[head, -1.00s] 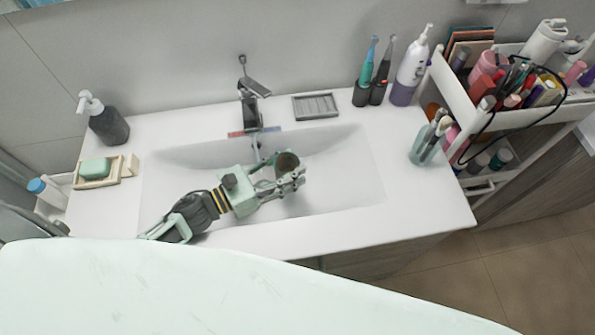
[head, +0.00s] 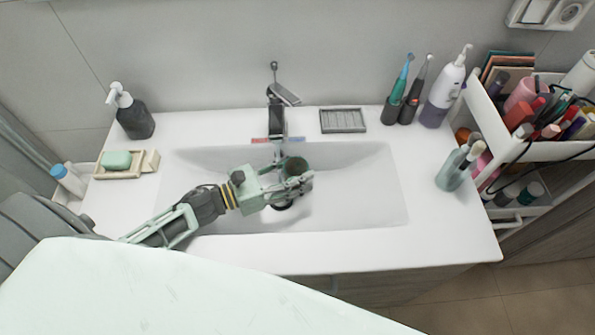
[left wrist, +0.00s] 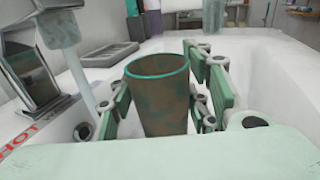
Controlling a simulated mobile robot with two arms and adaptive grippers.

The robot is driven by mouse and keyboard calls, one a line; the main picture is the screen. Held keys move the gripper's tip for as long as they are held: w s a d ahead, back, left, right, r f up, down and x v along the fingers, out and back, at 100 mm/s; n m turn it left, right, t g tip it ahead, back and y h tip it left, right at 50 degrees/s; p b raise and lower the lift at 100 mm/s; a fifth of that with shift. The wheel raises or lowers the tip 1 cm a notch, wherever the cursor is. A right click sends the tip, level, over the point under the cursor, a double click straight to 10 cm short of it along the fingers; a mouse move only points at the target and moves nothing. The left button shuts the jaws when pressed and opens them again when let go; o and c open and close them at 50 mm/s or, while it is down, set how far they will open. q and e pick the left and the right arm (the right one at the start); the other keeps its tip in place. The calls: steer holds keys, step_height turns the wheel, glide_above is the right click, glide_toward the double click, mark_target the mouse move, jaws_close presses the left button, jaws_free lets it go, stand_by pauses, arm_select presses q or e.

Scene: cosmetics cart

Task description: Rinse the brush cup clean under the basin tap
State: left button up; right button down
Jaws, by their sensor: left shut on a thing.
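The brush cup (left wrist: 158,97) is brown and stained, with a teal rim. In the left wrist view it stands roughly upright between the green finger pads of my left gripper (left wrist: 160,112), which is shut on it. In the head view the cup (head: 297,166) and my left gripper (head: 291,183) are inside the basin (head: 365,190), just right of the tap (head: 277,118). In the left wrist view a pale water stream (left wrist: 82,80) falls from the tap spout (left wrist: 58,27). It passes left of the cup, apart from it. The cup's inner bottom is hidden. My right gripper is out of view.
A soap dish (head: 123,172) and dark pump bottle (head: 134,118) stand left of the basin. A grey tray (head: 343,121), electric toothbrushes (head: 398,95) and a glass with brushes (head: 452,170) stand to the right. A full cart (head: 545,150) is beyond. The basin's right half is clear.

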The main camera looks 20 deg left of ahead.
arm_select(q)
steer(key=shift+w+a+f+b, duration=0.1)
steer(key=shift+w+a+b, duration=0.2)
steer(key=shift+a, duration=0.15)
steer(key=a+b, duration=0.1)
steer(key=w+a, duration=0.1)
steer(key=a, duration=0.1)
steer(key=shift+w+f+b, duration=0.1)
steer(key=shift+w+b, duration=0.1)
steer(key=shift+b, duration=0.15)
steer(key=shift+o, duration=0.2)
steer(key=shift+w+a+r+b, duration=0.2)
steer(key=shift+w+a+b, duration=0.15)
steer(key=shift+a, duration=0.3)
steer(key=shift+s+d, duration=0.1)
steer(key=shift+d, duration=0.05)
stand_by(0.5)
